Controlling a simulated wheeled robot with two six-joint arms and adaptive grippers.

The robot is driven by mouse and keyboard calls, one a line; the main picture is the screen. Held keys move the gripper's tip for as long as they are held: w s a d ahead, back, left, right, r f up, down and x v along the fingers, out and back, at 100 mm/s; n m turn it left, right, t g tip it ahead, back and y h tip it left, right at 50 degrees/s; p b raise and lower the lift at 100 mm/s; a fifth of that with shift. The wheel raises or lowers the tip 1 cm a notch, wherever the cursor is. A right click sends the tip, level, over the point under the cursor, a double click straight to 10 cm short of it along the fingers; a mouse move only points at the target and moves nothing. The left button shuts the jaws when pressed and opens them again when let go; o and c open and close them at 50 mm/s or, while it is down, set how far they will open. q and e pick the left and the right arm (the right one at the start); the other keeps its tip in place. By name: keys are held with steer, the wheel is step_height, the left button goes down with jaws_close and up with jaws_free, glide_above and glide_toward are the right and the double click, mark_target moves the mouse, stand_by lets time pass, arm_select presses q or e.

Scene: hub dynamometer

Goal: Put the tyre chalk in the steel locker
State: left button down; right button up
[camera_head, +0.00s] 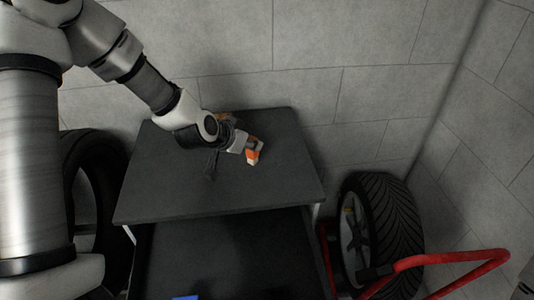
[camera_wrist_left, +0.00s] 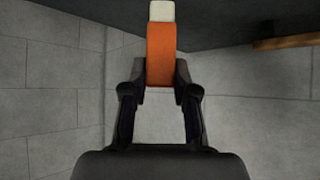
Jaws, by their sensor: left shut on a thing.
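The tyre chalk, a small stick with an orange band and a white end, shows in the head view (camera_head: 256,154) over the dark cart top (camera_head: 165,190). My left gripper (camera_head: 248,148) is shut on it. In the left wrist view the chalk's orange band (camera_wrist_left: 160,55) lies between the fingertips of the left gripper (camera_wrist_left: 160,76), with the white end sticking out beyond. I cannot tell for sure whether the chalk touches the cart top. No steel locker shows in either view. My right gripper is not in view.
A tan, wood-like piece (camera_wrist_left: 285,42) lies near the dark surface in the left wrist view. A tyre on a wheel (camera_head: 385,225) and a red tubular handle (camera_head: 450,257) stand right of the cart; another tyre (camera_head: 95,180) stands left. A block wall is behind. A blue item (camera_head: 186,297) shows low down.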

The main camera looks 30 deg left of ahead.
arm_select(q)
steer(key=w+d+f, duration=0.1)
steer(key=w+f+p, duration=0.1)
steer(key=w, duration=0.1)
steer(key=w+d+f, duration=0.1)
steer(key=w+f, duration=0.1)
steer(key=shift+d+p, duration=0.3)
steer(key=shift+p, duration=0.1)
steer(key=shift+w, duration=0.1)
steer(key=shift+f, duration=0.1)
steer(key=shift+f, duration=0.1)
steer(key=c, duration=0.9)
jaws_free()
